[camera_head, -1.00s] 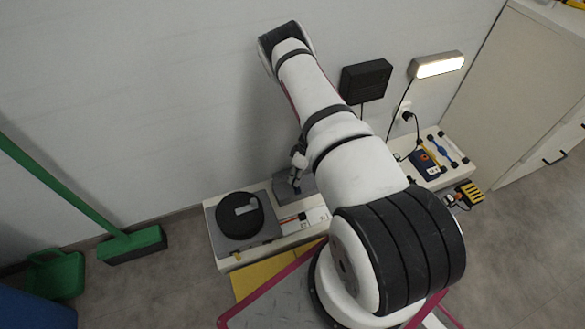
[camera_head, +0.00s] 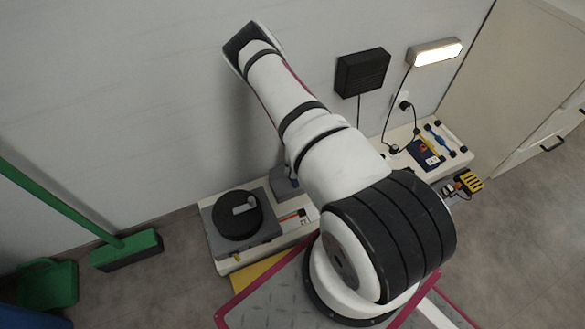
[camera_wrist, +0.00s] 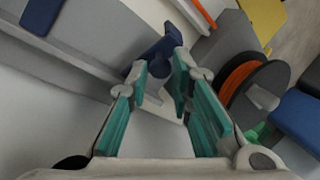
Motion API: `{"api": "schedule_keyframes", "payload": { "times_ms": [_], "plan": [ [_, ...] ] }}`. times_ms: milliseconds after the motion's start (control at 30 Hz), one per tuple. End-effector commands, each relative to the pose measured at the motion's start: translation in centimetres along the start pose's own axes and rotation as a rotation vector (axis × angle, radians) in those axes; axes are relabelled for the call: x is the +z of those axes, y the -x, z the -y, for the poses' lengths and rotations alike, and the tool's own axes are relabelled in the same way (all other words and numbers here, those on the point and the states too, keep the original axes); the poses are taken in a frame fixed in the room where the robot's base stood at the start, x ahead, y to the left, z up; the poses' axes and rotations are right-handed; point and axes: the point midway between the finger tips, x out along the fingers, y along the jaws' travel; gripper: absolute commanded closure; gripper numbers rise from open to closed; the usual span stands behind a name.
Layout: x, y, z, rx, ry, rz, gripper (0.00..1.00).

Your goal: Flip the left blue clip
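In the wrist view my gripper (camera_wrist: 161,75) has teal-padded fingers with a gap between their tips. A dark blue clip (camera_wrist: 158,48) is at the fingertips, with part of it showing between them; I cannot tell whether either finger touches it. Another blue piece (camera_wrist: 41,14) sits on the grey surface at the upper left. In the head view the gripper and the clip are hidden behind my arm. A grey box (camera_head: 284,184) stands there against the wall, partly covered by my arm.
A black reel with an orange band (camera_wrist: 252,92) is close to the right of my gripper. Tools, including a blue-handled one (camera_head: 437,138), lie at the right end. A green broom (camera_head: 126,249) leans on the wall.

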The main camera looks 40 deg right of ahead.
Motion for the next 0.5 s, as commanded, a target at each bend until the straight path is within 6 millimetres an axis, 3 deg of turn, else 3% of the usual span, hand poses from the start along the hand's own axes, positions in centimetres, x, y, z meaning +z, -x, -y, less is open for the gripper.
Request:
{"api": "schedule_keyframes", "payload": {
  "times_ms": [367,500],
  "plan": [
    [-0.1,0.1,0.0,0.0,0.001,-0.002,0.62],
    [-0.1,1.2,0.4,0.002,0.001,-0.003,0.62]
  ]
}}
